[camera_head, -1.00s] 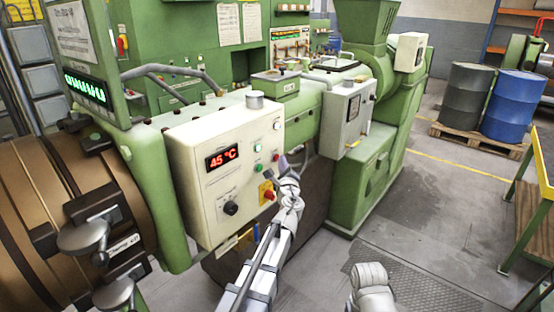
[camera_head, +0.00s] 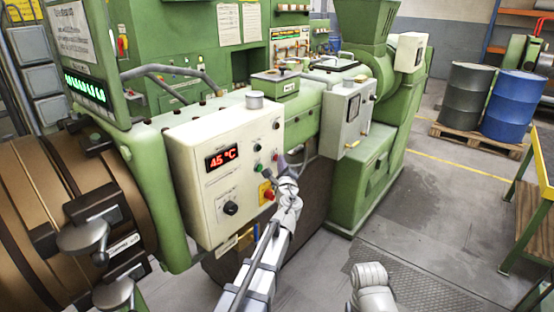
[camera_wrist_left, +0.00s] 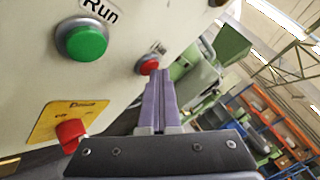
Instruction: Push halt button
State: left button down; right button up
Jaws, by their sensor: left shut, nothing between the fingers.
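The cream control panel (camera_head: 195,165) has a red button (camera_head: 276,157) near its right edge, with a green button (camera_head: 257,168) to the left. In the left wrist view the red button (camera_wrist_left: 148,65) lies just beyond my fingertips; its label is too small to read. The green button (camera_wrist_left: 85,40) there has a "Run" label. My left gripper (camera_wrist_left: 158,76) is shut and empty, its purple fingers pointing at the red button. I cannot tell whether they touch. In the head view the left gripper (camera_head: 282,163) is beside the panel's right edge.
A red switch on a yellow plate (camera_head: 266,193) sits low on the panel, close to my left wrist; the wrist view shows its red knob (camera_wrist_left: 70,131). A grey box (camera_head: 346,118) stands right of the panel. The floor (camera_head: 420,215) at right is largely clear.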

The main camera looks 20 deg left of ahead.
pick_arm(q)
jog(key=shift+s+d, duration=0.3)
jog(key=shift+d, duration=0.35)
jog(key=d, duration=0.1)
jog(key=s+d, duration=0.1)
jog(key=d, duration=0.2)
jog(key=shift+s+d, duration=0.35)
dwell(0.5)
